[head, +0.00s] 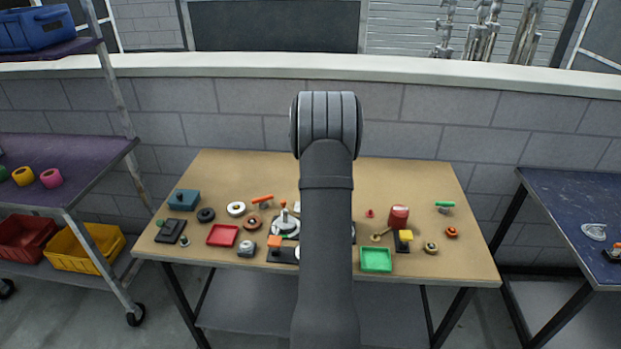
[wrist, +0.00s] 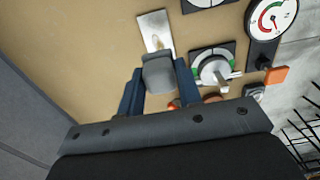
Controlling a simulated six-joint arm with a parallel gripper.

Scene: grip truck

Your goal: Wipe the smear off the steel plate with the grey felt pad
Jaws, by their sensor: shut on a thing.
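The grey felt pad (wrist: 159,74) is held between the two blue fingers of my gripper (wrist: 158,82) in the wrist view. The steel plate (wrist: 154,22) lies flat on the tan table, just beyond the pad. The pad overlaps the plate's near end in the picture; I cannot tell whether they touch. A faint brownish smear (wrist: 157,44) shows on the plate close to the pad's far edge. In the head view my arm hides the gripper, the pad and most of the area around the plate.
A dial gauge (wrist: 271,19) and a round knob panel (wrist: 214,65) stand right of the plate in the wrist view. In the head view a red tray (head: 222,236), a green tray (head: 376,260) and several small parts lie on the table (head: 230,170). The table's back strip is clear.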

